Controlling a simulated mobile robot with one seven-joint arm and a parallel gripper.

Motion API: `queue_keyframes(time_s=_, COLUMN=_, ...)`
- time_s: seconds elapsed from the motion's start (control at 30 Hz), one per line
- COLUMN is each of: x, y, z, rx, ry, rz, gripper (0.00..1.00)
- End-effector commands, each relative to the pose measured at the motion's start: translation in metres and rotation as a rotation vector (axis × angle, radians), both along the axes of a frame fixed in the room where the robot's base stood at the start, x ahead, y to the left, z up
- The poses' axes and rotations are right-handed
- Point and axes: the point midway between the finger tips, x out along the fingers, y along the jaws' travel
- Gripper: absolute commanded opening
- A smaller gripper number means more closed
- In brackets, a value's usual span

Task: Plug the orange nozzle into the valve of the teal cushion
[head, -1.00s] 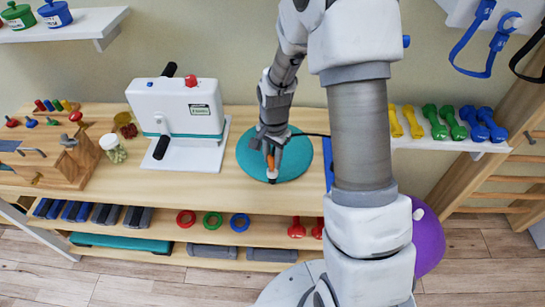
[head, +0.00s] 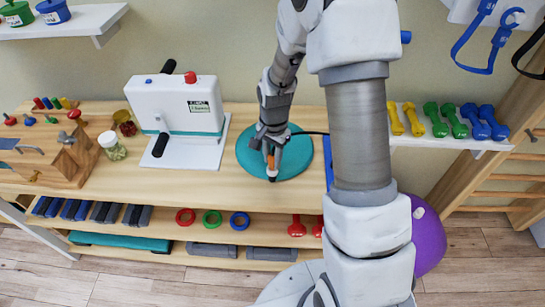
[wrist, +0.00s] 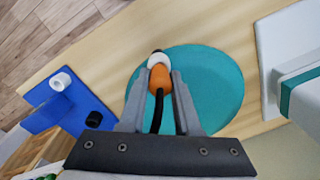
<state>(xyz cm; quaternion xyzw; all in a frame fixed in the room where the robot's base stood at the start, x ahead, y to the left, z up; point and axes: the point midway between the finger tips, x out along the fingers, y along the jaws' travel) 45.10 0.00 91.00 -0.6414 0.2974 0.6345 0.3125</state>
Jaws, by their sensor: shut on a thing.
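The teal cushion (head: 295,160) is a flat round disc on the wooden bench; it also shows in the wrist view (wrist: 215,85). In the wrist view my gripper (wrist: 158,80) is shut on the orange nozzle (wrist: 159,79), with a black hose running back between the fingers. A white ring (wrist: 157,60) with a dark piece beyond it is at the nozzle's front end, near the cushion's edge. I cannot tell whether this is the valve or how far the nozzle is in it.
A white machine with a red knob (head: 180,110) stands left of the cushion. A blue mat (wrist: 62,105) with a white cap (wrist: 61,81) and a black cap (wrist: 94,119) lies on the cushion's other side.

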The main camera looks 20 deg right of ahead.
Motion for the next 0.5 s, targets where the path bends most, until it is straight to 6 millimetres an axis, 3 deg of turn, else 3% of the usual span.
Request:
queue_keyframes(time_s=0.2, x=0.0002, y=0.0001, z=-0.0041, rx=0.0, ry=0.0, rz=0.0, gripper=0.0)
queue_keyframes(time_s=0.23, x=0.0001, y=0.0001, z=-0.0038, rx=0.0, ry=0.0, rz=0.0, gripper=0.33)
queue_keyframes(time_s=0.4, x=0.0001, y=0.0001, z=-0.0032, rx=0.0, ry=0.0, rz=0.0, gripper=0.64)
queue_keyframes(time_s=0.5, x=0.0001, y=0.0001, z=-0.0032, rx=0.0, ry=0.0, rz=0.0, gripper=0.66)
